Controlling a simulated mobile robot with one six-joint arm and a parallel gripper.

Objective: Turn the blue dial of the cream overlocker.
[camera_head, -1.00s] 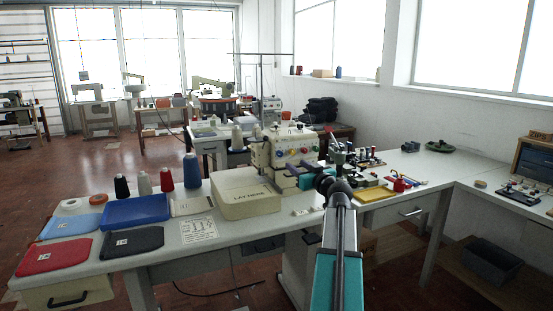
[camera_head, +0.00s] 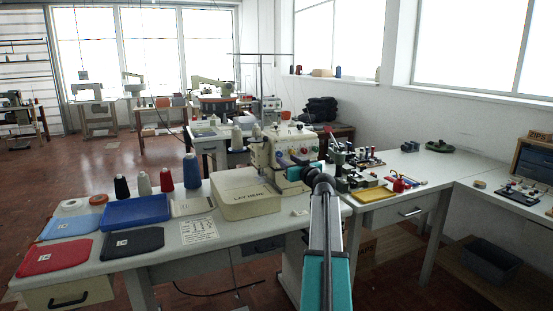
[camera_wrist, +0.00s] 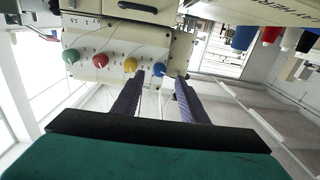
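The cream overlocker (camera_head: 262,154) stands on the table; it also shows in the wrist view (camera_wrist: 105,38). Its front has a row of green, red, yellow and blue dials in the wrist view. The blue dial (camera_wrist: 159,69) is at the right end of that row. My gripper (camera_wrist: 160,76) is open, with one dark purple finger on each side of the blue dial in the picture. I cannot tell whether the fingertips reach it or touch it. In the head view my arm hides part of the machine's front.
The yellow dial (camera_wrist: 131,65) is close beside the left finger in the wrist view. A yellow tray (camera_head: 372,194) and small tools lie to the right.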

